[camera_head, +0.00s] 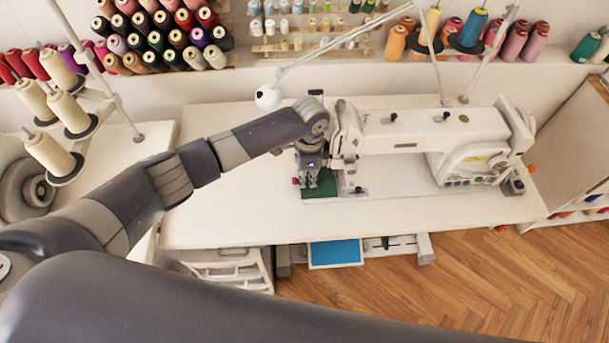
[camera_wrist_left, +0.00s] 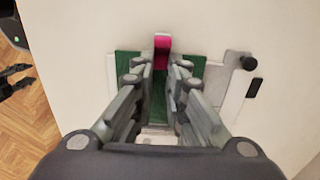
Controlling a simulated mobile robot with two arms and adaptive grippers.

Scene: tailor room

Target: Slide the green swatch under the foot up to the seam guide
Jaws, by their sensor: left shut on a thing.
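The green swatch (camera_head: 321,187) lies flat on the left end of the sewing machine's bed, and it also shows in the left wrist view (camera_wrist_left: 128,65). A pink block (camera_wrist_left: 162,47) stands at its edge. My left gripper (camera_head: 308,184) is low over the swatch, beside the machine's needle end. In the left wrist view its fingertips (camera_wrist_left: 161,66) close around the near part of the pink block. The presser foot is hidden behind the gripper, and I cannot make out the seam guide clearly. A dark pronged shape at the wrist view's left edge may be my right gripper.
The white sewing machine (camera_head: 430,130) stands on the white table (camera_head: 230,215), just right of my left gripper. Thread cones (camera_head: 60,115) stand on the left. Spool racks line the back wall. The table's front left is clear.

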